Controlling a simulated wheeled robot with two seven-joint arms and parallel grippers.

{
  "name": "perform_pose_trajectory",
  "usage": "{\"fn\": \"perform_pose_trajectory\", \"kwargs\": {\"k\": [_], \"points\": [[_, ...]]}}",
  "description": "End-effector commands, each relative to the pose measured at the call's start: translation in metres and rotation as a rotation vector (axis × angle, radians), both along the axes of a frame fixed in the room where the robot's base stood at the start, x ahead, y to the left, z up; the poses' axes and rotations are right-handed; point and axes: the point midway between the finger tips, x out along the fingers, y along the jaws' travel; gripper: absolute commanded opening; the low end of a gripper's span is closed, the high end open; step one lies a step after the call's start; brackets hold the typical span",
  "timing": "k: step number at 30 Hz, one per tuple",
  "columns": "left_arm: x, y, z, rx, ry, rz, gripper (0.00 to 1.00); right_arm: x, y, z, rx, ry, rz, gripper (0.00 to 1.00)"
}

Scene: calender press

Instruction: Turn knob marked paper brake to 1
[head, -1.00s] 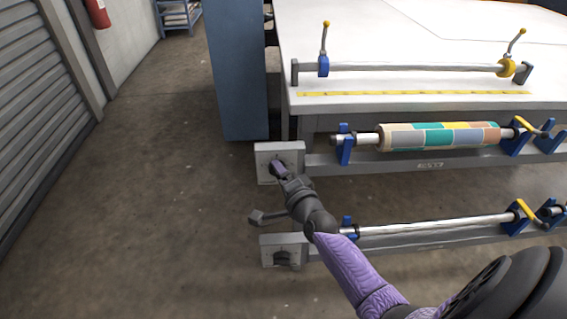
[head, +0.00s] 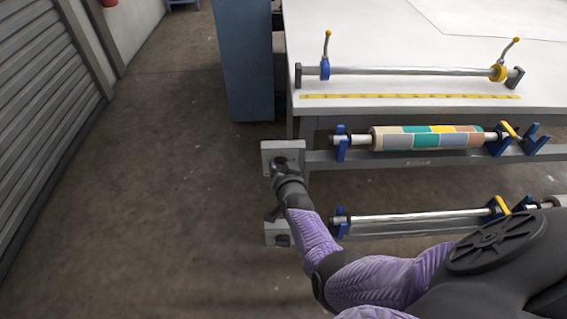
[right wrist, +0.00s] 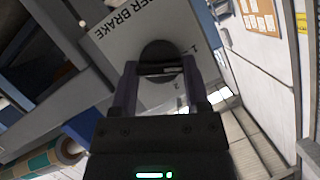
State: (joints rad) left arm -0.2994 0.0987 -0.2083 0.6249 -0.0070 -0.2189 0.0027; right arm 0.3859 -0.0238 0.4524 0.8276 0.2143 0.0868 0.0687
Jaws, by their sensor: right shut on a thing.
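The paper brake knob (right wrist: 158,52) is a dark round knob on a light grey plate. In the right wrist view the plate (right wrist: 118,28) shows the letters "ER BRAKE", with a 1 to the right of the knob and a 2 below that. My right gripper (right wrist: 160,72) is shut on the knob, one finger on each side. In the head view the plate (head: 270,148) is at the left end of the upper roller beam, with my right gripper (head: 284,165) in front of it. The knob's pointing direction is unclear. My left gripper is out of view.
A second grey plate (head: 273,227) with a dark knob sits below, partly behind my right arm. A patterned roll (head: 425,138) and a bare metal roller (head: 420,217) lie to the right. Open floor (head: 150,200) lies left, beside a blue cabinet (head: 242,65).

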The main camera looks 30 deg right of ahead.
Motion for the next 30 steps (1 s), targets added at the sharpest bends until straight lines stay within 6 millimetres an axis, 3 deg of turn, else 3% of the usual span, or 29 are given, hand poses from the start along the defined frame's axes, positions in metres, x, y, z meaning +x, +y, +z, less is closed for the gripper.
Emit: {"fn": "perform_pose_trajectory", "kwargs": {"k": [12,30], "points": [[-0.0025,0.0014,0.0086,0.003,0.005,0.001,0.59,0.001,0.0025,0.0001,-0.182,0.114,0.002,0.0],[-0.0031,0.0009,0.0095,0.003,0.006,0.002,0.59,0.001,0.002,-0.0001,-0.226,0.139,0.001,0.0]]}}
